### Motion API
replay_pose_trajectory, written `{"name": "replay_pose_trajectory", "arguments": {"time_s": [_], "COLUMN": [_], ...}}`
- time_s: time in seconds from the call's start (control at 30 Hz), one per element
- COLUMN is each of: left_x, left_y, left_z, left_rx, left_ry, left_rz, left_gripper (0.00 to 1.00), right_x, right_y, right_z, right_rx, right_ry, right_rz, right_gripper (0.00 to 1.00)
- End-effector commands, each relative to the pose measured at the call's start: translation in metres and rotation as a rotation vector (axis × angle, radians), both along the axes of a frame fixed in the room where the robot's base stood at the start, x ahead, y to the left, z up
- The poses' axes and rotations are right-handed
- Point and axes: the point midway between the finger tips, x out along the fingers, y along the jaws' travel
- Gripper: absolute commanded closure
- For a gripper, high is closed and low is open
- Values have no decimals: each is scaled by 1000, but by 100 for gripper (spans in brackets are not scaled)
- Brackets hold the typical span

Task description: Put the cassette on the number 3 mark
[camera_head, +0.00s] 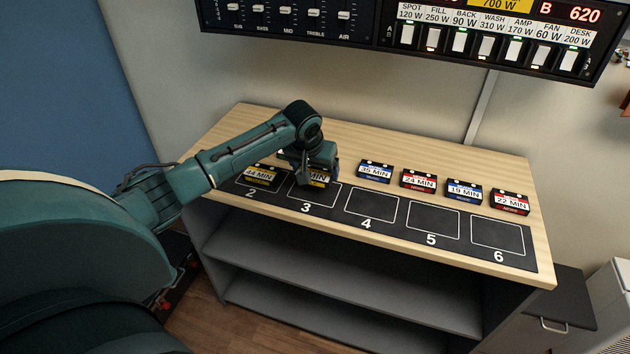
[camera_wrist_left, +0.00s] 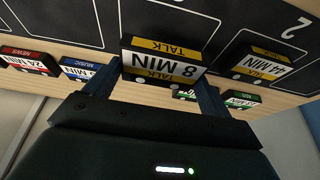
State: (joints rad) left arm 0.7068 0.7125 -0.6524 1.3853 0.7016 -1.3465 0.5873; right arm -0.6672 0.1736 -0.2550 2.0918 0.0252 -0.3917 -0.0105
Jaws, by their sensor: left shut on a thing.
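The yellow-and-black TALK cassette labelled 8 MIN (camera_wrist_left: 160,66) sits between the two fingers of my left gripper (camera_wrist_left: 158,84) in the left wrist view. In the head view this cassette (camera_head: 318,179) shows partly under my left gripper (camera_head: 314,168), at the back part of the number 3 square (camera_head: 316,198). The gripper is shut on it. I cannot tell whether the cassette touches the mat. The printed 3 shows in front of the square. My right gripper is out of view.
A 44 MIN cassette (camera_head: 262,175) lies on square 2. Blue 35 MIN (camera_head: 376,171), red 24 MIN (camera_head: 418,180), blue 19 MIN (camera_head: 464,191) and red 22 MIN (camera_head: 510,201) cassettes stand behind the mat. Squares 4, 5 and 6 are bare. Green-labelled cassettes (camera_wrist_left: 240,99) show in the wrist view.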

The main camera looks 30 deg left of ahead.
Motion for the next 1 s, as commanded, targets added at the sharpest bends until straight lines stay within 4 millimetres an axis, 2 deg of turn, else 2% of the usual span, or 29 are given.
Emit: {"name": "replay_pose_trajectory", "arguments": {"time_s": [0.3, 0.7, 0.73, 0.9, 1.0], "left_x": [0, 0, 0, 0, 0], "left_y": [0, 0, 0, 0, 0], "left_z": [-36, -42, -42, -42, -42], "left_rx": [0, -1, -1, 0, 0], "left_ry": [1, -1, -1, -1, -1], "left_rz": [1, 1, 1, 0, 0], "left_gripper": [40, 40, 15, 1, 0], "right_x": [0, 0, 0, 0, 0], "right_y": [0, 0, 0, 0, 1], "right_z": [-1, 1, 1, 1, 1], "right_rx": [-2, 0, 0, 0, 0], "right_ry": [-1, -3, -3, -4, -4], "right_rz": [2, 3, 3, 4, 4], "right_gripper": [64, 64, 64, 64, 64]}}
